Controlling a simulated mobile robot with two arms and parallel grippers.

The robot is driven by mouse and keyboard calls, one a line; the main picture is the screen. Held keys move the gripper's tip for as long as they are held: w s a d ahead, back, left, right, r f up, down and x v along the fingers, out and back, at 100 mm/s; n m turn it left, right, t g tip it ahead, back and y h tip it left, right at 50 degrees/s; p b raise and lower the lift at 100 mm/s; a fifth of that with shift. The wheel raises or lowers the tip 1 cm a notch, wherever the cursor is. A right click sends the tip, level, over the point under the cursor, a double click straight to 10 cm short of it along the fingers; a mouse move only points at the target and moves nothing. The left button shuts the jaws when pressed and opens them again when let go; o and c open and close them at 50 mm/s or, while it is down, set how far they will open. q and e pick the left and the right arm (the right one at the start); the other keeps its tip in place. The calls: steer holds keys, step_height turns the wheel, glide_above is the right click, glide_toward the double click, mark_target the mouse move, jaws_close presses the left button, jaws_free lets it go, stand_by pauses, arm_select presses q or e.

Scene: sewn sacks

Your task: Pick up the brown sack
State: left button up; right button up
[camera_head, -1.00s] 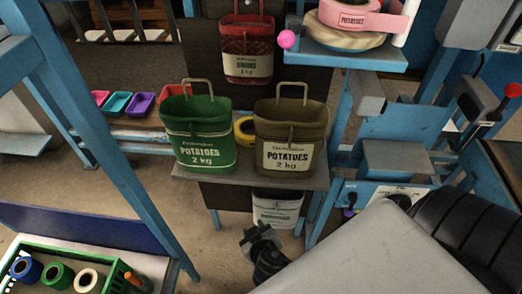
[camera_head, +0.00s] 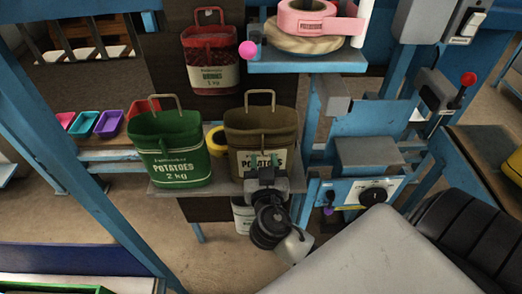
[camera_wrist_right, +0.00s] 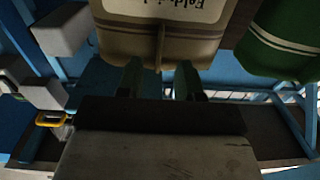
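The brown sack (camera_head: 290,118) stands upright on a small shelf (camera_head: 222,184), with a handle loop on top and a white "POTATOES" label partly hidden by my right gripper. My right gripper (camera_head: 264,160) is in front of the label, low on the sack. In the right wrist view the gripper (camera_wrist_right: 160,78) has its two fingers apart, pointing at the brown sack (camera_wrist_right: 115,45). A narrow vertical strap on the sack lines up with the gap between them; I cannot tell whether they touch it. My left gripper is not in view.
A green sack (camera_head: 168,140) stands left of the brown one, and a yellow roll (camera_head: 216,140) sits between them. A red sack (camera_head: 210,66) hangs behind. A blue shelf (camera_head: 310,62) with tape rolls is above right. Small colored trays (camera_head: 108,124) lie left.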

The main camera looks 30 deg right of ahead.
mark_target(263, 148)
steer(key=p+x, duration=0.1)
steer(key=x, duration=0.3)
steer(key=shift+s+r+p, duration=0.1)
steer(key=shift+p, duration=0.2)
steer(key=shift+d, duration=0.1)
steer(key=shift+c, duration=0.9)
jaws_close()
